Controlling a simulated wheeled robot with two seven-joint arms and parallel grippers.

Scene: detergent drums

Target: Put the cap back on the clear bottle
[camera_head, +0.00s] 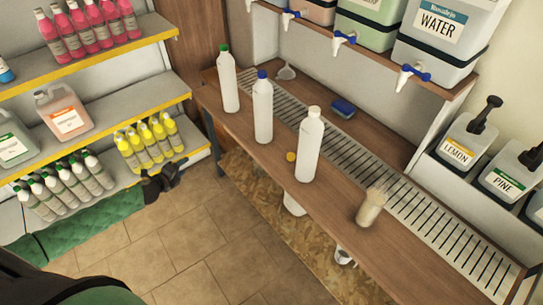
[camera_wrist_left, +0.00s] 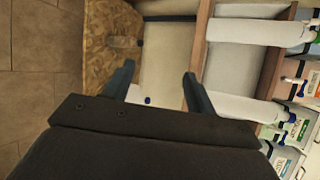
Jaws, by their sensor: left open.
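Three upright white bottles stand on the wooden counter: one with a green cap (camera_head: 228,82), one with a blue cap (camera_head: 263,108) and one with a cream top (camera_head: 310,148). I cannot tell whether that top is a cap or a bare neck, and none looks plainly clear. A small yellow disc (camera_head: 291,156), possibly a loose cap, lies left of the third bottle. My left gripper (camera_head: 163,180) is low by the yellow-edged shelves, apart from the bottles. In the left wrist view its jaws (camera_wrist_left: 157,76) are open with nothing between them. My right gripper is out of sight.
A beige brush-like item (camera_head: 371,207) and a blue sponge-like block (camera_head: 343,108) are on the counter (camera_head: 350,180). A slatted metal drain (camera_head: 420,215) runs behind. Tapped drums (camera_head: 438,40) hang above. The shelves (camera_head: 100,115) at left hold bottles. The tiled floor (camera_head: 190,225) is free.

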